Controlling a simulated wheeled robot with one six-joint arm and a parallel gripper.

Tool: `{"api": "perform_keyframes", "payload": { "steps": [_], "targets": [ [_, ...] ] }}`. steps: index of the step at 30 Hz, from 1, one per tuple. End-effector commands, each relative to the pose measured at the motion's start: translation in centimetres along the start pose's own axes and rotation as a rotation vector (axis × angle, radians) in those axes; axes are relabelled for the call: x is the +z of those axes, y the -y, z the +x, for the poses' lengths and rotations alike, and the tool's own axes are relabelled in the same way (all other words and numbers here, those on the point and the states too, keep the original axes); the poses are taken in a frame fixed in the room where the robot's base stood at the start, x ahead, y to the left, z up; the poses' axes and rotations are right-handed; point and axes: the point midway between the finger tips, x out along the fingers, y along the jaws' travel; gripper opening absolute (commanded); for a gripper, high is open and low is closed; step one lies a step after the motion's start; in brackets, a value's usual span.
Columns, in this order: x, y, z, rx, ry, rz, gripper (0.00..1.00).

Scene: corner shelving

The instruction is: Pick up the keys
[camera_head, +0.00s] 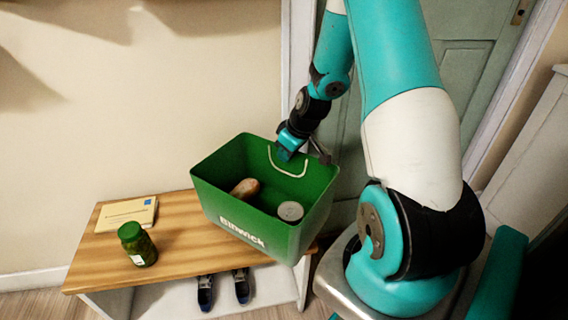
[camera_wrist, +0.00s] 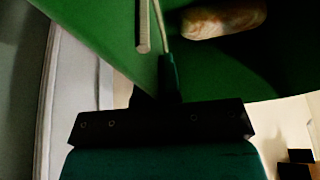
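No keys show in either view. A green bin (camera_head: 222,205) marked "Binwick" is at the right end of the bench, its open top facing up. My gripper (camera_head: 287,154) is at the bin's back rim, near the white handle (camera_head: 270,158). In the wrist view, the green bin wall (camera_wrist: 105,35) runs down between the fingers of my gripper (camera_wrist: 165,82), which looks shut on it. One finger is mostly hidden by the wall. Whether the bin rests on the bench or hangs just above it is unclear.
The bin holds a brown loaf-like item (camera_head: 244,188), also in the wrist view (camera_wrist: 224,18), and a can (camera_head: 290,211). The wooden bench (camera_head: 185,245) carries a green jar (camera_head: 137,244) and a yellowish book (camera_head: 126,214). Dark shoes (camera_head: 241,286) are below. A door (camera_head: 470,75) stands behind.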

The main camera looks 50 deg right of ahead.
Motion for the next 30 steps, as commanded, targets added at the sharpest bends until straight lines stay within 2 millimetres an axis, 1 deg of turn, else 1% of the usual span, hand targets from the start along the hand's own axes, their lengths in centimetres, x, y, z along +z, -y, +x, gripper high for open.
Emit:
{"api": "perform_keyframes", "payload": {
  "steps": [1,3,6,12,16,18,19,20,27,30],
  "targets": [
    [0.62,-0.18,1.29,0.0,-0.001,0.004,0.0],
    [0.99,-0.46,1.93,0.002,-0.002,0.006,0.0],
    [1.11,-0.92,1.96,0.004,-0.003,0.01,0.0],
    [1.02,-0.88,1.74,0.004,-0.002,0.009,0.0],
    [1.16,-0.87,2.07,0.003,-0.002,0.009,0.0],
    [1.16,-0.89,2.02,0.004,-0.001,0.009,0.18],
    [1.16,-0.89,2.01,0.004,-0.001,0.009,0.25],
    [1.16,-0.89,2.01,0.004,-0.001,0.009,0.3],
    [1.15,-0.89,1.98,0.004,-0.001,0.009,0.3],
    [1.0,-0.89,1.46,0.005,-0.002,0.009,0.3]
  ]
}}
